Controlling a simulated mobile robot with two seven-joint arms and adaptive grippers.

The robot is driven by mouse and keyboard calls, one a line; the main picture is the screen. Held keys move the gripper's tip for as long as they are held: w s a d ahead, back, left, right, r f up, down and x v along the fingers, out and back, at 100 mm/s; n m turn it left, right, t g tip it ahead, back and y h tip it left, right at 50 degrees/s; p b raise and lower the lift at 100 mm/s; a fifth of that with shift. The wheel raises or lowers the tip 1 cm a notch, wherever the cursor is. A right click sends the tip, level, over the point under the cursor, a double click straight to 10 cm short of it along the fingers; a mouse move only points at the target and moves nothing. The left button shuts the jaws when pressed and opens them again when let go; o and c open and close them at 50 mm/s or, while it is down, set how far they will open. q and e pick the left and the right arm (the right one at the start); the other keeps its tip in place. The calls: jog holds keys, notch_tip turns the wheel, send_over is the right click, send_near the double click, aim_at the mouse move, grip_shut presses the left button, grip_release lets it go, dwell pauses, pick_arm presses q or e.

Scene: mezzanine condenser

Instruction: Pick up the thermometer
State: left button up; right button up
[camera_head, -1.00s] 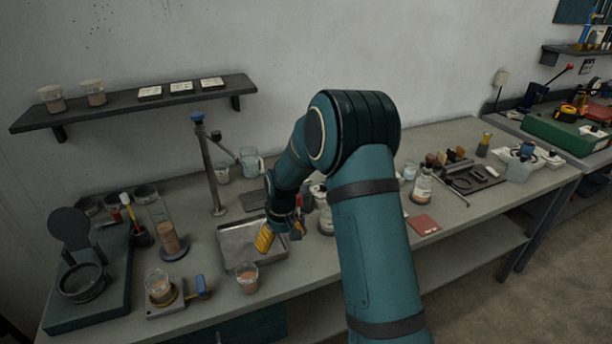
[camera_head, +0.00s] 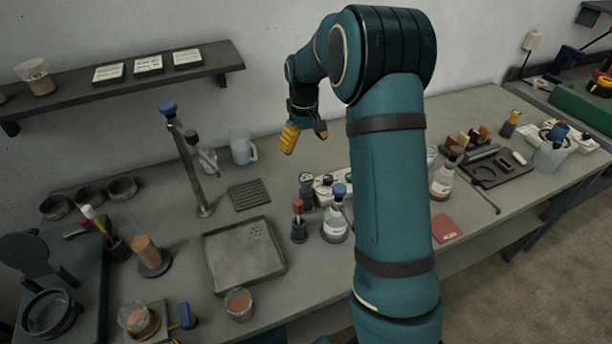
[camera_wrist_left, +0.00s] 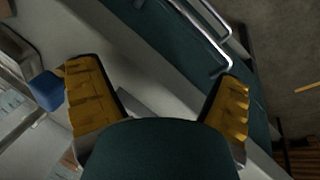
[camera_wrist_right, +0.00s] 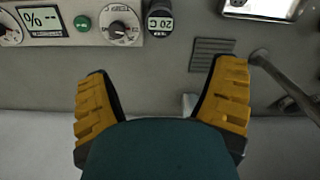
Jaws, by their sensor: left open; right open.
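A small dark upright cylinder with a display, which looks like the thermometer (camera_head: 306,187), stands on the bench beside a white instrument. In the right wrist view the thermometer (camera_wrist_right: 160,21) shows a "20 C" readout, upside down, near the top edge beyond the fingers. My right gripper (camera_head: 305,137) is open and empty, raised above the back of the bench. Its yellow fingers (camera_wrist_right: 162,72) are spread apart, with nothing between them. My left gripper (camera_wrist_left: 160,75) shows only in its own wrist view, open and empty.
A white instrument (camera_wrist_right: 73,24) with dials adjoins the thermometer. A red-topped item (camera_head: 298,225) and a blue-capped bottle (camera_head: 335,220) stand in front. A metal tray (camera_head: 243,264), grey grid (camera_head: 249,196) and tall stand (camera_head: 190,165) are left. A shelf (camera_head: 130,82) hangs on the wall.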

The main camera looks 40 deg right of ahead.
aim_at(306, 177)
notch_tip(306, 177, down, 8)
jog(key=shift+s+f, duration=0.1)
jog(key=shift+f, duration=0.1)
jog(key=f, duration=0.2)
jog(key=s+f, duration=0.1)
jog(key=f, duration=0.1)
jog(key=shift+a+f, duration=0.1)
jog(key=shift+a, duration=0.1)
jog(key=shift+w+f, duration=0.1)
jog(key=shift+f, duration=0.45)
grip_shut()
